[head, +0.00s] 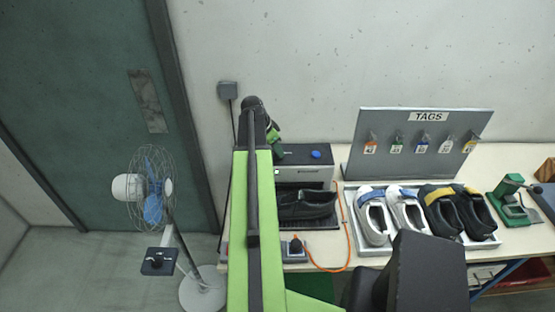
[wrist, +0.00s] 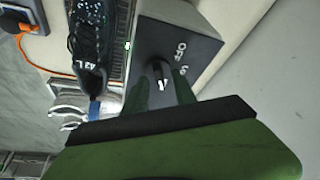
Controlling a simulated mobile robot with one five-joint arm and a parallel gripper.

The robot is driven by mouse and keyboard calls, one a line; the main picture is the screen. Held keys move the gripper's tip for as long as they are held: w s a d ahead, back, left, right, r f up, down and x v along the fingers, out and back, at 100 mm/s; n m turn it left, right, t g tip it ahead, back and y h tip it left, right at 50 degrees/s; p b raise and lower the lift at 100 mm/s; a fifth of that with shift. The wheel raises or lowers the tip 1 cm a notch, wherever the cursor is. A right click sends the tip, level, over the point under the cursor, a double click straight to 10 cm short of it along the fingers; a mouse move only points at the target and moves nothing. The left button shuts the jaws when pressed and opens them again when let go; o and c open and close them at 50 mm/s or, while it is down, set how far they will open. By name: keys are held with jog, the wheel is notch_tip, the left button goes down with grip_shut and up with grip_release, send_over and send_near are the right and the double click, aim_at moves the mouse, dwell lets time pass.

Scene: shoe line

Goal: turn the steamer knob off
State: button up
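The steamer (head: 303,165) is a white and dark box at the back left of the bench, partly hidden by my arm in the head view. My gripper (wrist: 163,82) is open, with one green finger on each side of the knob. I cannot tell whether the fingers touch it.
A dark shoe (head: 306,204) sits in front of the steamer. A power strip (head: 294,250) with an orange cord lies nearby. A shoe tray (head: 374,249), a tag board (head: 415,150) and a green hand tool (head: 508,190) are to the right. A fan (head: 153,187) stands left of the bench.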

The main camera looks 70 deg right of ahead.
jog(key=shift+s+d+f, duration=0.1)
jog(key=shift+d+f, duration=0.05)
jog(key=shift+f, duration=0.4)
jog(key=shift+r, duration=0.15)
jog(key=shift+c, duration=0.2)
